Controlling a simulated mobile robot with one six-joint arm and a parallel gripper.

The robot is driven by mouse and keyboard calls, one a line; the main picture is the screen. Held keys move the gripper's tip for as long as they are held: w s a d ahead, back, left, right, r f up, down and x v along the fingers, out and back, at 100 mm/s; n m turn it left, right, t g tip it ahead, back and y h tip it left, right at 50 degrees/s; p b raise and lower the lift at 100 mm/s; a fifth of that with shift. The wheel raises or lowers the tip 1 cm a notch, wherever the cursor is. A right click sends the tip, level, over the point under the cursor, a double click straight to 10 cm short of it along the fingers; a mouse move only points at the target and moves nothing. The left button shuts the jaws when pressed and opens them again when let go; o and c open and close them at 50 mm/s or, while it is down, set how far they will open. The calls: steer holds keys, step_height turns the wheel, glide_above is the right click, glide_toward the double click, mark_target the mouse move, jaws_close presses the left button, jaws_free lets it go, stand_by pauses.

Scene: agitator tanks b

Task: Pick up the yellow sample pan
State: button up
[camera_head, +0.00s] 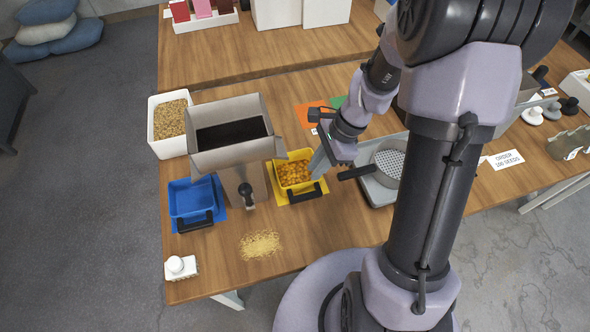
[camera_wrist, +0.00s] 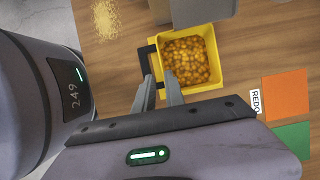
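The yellow sample pan (camera_head: 300,186) stands on the table on a yellow mat, filled with orange-yellow grains. Its black handle (camera_head: 304,195) points toward the near side. In the wrist view the pan (camera_wrist: 217,55) is at top centre, with the handle (camera_wrist: 145,58) on its left side. My gripper (camera_head: 316,171) is just right of the pan in the head view. In the wrist view its two fingers (camera_wrist: 160,77) are apart with nothing between them, close to the handle and the pan's corner. Whether they touch the pan cannot be told.
A grey hopper box (camera_head: 258,150) with dark contents stands left of the pan. A grey tray with a round sieve (camera_head: 389,162) is to the right. A white bin (camera_head: 168,146) of grain stands far left.

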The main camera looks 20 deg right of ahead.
mark_target(302, 185)
steer(key=b+x, duration=0.3)
steer(key=x, duration=0.5)
steer(key=shift+w+a+f+b, duration=0.2)
steer(key=shift+a+f+b, duration=0.05)
steer(key=shift+f+b, duration=0.05)
steer(key=shift+r, duration=0.15)
steer(key=shift+f, duration=0.25)
jaws_close()
stand_by(0.4)
steer(key=shift+r, duration=0.15)
stand_by(1.0)
